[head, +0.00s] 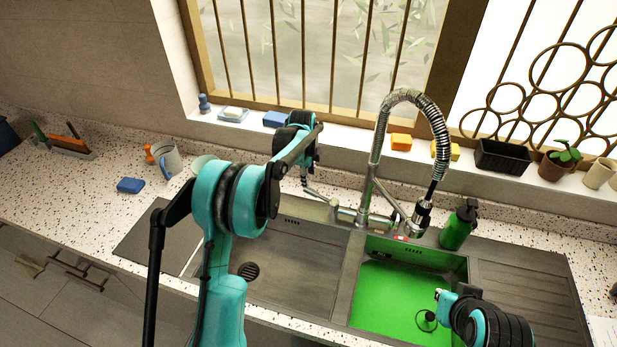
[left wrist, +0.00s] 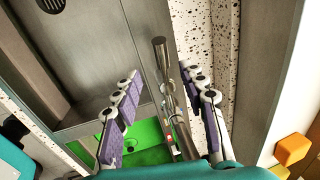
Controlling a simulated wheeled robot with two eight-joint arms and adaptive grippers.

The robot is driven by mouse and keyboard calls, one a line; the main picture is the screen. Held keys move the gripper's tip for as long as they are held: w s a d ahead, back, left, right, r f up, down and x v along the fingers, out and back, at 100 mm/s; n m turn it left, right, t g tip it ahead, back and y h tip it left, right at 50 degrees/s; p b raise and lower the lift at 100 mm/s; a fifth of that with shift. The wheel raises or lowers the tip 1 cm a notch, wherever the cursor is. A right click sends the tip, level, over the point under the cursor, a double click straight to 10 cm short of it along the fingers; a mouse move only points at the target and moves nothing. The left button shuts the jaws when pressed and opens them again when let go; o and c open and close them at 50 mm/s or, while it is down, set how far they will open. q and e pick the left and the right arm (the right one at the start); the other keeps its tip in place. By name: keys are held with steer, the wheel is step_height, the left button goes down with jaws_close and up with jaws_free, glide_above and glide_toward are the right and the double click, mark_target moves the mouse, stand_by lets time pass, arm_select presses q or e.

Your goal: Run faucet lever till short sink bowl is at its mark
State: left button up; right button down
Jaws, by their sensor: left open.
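The chrome spring faucet (head: 375,165) stands behind the two bowls of the steel sink. Its lever (head: 320,197) points left from the base. In the left wrist view the metal lever (left wrist: 160,50) lies between the parted fingers. My left gripper (head: 305,180) is open above the lever, and it shows with purple pads (left wrist: 160,118). I cannot tell whether either finger touches the lever. The short right bowl (head: 365,300) has a green floor with a drain and a small red mark at its back rim. My right gripper (head: 446,298) is over that bowl, its fingers unclear.
A green soap bottle (head: 459,225) stands right of the faucet. Sponges, a black planter (head: 502,156) and a small potted plant (head: 560,162) line the sill. A mug (head: 167,160) and blue sponge (head: 130,185) are on the left counter. The long left bowl (head: 290,265) is empty.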

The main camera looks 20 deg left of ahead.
mark_target(310, 189)
arm_select(q)
steer(key=shift+m, duration=0.3)
steer(key=shift+w+f+b, duration=0.35)
steer(key=shift+f+b, duration=0.25)
steer(key=shift+f, duration=0.9)
steer(key=shift+w+f+b, duration=0.3)
steer(key=shift+f+b, duration=0.35)
steer(key=shift+f, duration=0.8)
steer(key=shift+w+f+b, duration=0.35)
steer(key=shift+f+b, duration=0.25)
steer(key=shift+f, duration=0.9)
jaws_close()
